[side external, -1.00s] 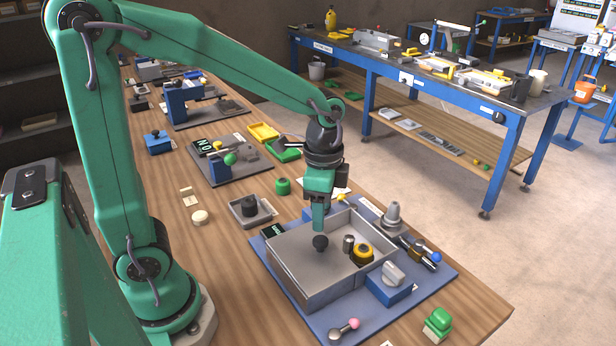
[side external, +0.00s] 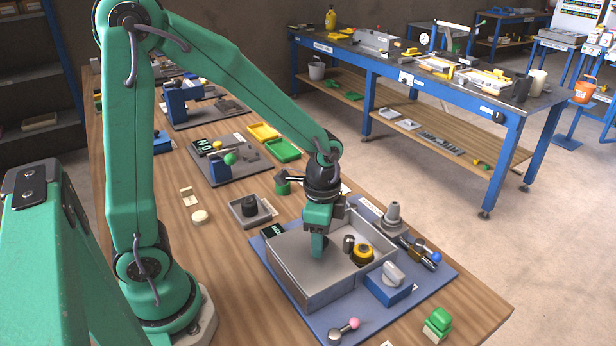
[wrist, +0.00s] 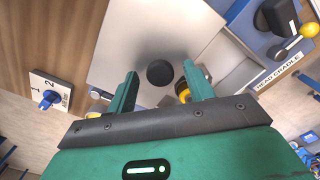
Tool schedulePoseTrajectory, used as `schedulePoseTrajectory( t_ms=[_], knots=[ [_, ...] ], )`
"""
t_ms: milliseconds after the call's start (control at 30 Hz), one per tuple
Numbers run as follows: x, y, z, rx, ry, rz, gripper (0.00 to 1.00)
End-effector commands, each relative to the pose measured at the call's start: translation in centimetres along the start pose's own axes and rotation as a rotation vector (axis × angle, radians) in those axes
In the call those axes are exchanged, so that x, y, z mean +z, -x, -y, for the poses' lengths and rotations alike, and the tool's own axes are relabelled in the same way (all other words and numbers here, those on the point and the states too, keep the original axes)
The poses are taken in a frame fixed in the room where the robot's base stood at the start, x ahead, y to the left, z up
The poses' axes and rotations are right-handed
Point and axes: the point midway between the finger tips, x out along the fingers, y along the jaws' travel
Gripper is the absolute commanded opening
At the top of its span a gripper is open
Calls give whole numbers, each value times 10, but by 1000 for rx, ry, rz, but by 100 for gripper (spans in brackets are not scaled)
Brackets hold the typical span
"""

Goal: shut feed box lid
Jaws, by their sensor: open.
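The feed box (side external: 335,292) is a grey open-topped box on a blue base plate. A flat light-grey lid (side external: 288,246) lies over its left part, and the right part is uncovered. In the wrist view the lid (wrist: 150,35) carries a round black knob (wrist: 160,73). My gripper (wrist: 160,69) is open, with one green finger on each side of the knob and gaps visible between. In the side view my gripper (side external: 318,246) is low over the lid and hides the knob. I cannot tell whether the fingers touch the lid.
A dark cylinder (side external: 349,243) and a yellow ringed part (side external: 363,254) are at the box's uncovered part. A blue block with a grey knob (side external: 392,275) stands at its right. A grey cone-shaped part (side external: 393,214) stands behind. A pink-tipped lever (side external: 345,330) is in front.

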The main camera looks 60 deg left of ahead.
Motion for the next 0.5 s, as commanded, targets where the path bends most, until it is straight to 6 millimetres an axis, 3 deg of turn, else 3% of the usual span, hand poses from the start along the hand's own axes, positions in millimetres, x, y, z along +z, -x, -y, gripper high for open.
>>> schedulePoseTrajectory(
  t_ms=[33, 300, 500],
  knots=[
    [0, 0, 0, 0, 0, 0, 52],
    [0, 0, 0, 0, 0, 0, 0],
    [-2, 1, 2, -1, 0, -1, 0]
  ],
)
